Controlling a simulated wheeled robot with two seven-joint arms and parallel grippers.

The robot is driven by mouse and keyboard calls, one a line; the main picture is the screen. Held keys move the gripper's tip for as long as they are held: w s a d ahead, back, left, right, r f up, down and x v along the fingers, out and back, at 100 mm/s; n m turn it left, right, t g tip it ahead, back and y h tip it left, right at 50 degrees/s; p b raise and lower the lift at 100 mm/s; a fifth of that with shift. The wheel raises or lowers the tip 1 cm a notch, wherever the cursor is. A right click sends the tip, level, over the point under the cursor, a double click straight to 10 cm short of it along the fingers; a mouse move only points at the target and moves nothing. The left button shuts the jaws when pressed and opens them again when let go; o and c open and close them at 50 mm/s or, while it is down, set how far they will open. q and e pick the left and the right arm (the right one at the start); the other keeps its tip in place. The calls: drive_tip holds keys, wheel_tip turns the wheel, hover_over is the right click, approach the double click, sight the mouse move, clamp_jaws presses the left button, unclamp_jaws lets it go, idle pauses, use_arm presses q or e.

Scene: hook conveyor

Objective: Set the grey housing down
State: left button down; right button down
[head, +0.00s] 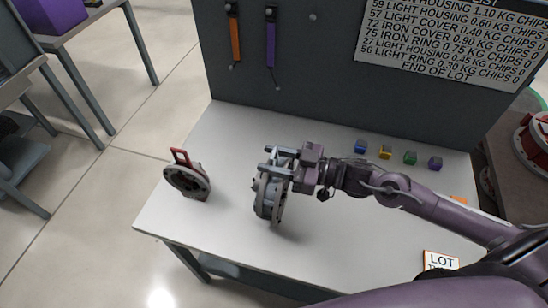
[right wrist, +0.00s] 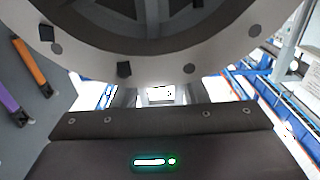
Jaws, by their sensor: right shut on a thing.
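The grey housing (head: 264,200) is a round, ring-like part, held upright on edge over the middle of the white table in the head view. My right gripper (head: 282,169) comes in from the right and is shut on it. The lower edge of the housing is close to the table top; I cannot tell whether it touches. In the right wrist view the housing (right wrist: 160,62) fills the top as a large curved rim with dark holes. My left gripper is not in view.
A round grey part with a red handle (head: 187,179) stands at the table's left. Small coloured cubes (head: 385,152) line the back right. A LOT card (head: 440,261) lies at front right. A dark panel (head: 300,60) with hanging tools rises behind. The white table (head: 225,140) is clear around the housing.

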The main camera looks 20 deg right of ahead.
drive_tip(key=c, duration=1.3)
unclamp_jaws()
drive_tip(key=shift+f, duration=0.15)
drive_tip(key=o, duration=0.4)
drive_tip(key=shift+o, duration=0.2)
drive_tip(key=shift+r, duration=0.25)
drive_tip(key=v, duration=1.2)
drive_tip(key=shift+p, duration=0.3)
drive_tip(key=shift+f, duration=0.1)
